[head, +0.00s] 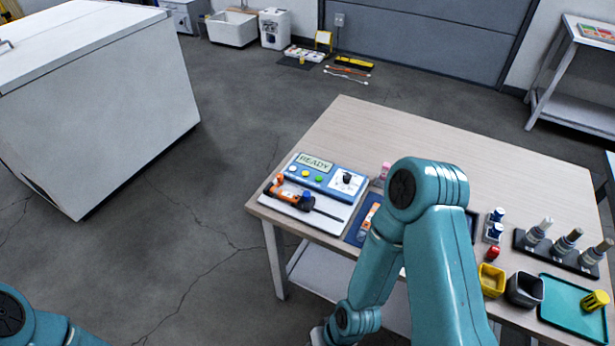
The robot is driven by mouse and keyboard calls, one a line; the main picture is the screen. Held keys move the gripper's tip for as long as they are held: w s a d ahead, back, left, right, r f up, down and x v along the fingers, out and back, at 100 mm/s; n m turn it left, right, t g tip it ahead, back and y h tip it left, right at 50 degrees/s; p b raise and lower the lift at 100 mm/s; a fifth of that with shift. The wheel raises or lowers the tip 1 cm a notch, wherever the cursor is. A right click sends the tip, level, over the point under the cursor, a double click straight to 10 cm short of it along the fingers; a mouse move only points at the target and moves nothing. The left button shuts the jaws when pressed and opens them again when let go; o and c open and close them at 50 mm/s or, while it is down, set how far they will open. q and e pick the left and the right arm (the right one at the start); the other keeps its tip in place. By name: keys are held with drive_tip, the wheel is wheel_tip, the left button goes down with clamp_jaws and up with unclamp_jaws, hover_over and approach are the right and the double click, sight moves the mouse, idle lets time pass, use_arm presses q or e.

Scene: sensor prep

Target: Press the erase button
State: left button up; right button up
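A blue control box (330,183) stands at the left end of the wooden table. Its small display (314,162) reads READY. A row of small coloured buttons (305,174) lies below the display, with a dark knob (347,178) on a white plate to the right. The button labels are too small to read, so I cannot tell which one is erase. My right arm bends down in front of the table, and its gripper is below the picture's bottom edge. My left arm shows only at the lower left corner, its gripper out of view.
An orange and black tool (290,196) lies on a white board in front of the box. Bottles in a black rack (555,250), a yellow cup (491,280), a dark cup (524,289) and a teal tray (575,312) stand at right. The table's far middle is clear.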

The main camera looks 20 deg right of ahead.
idle(0.3)
clamp_jaws()
idle(1.6)
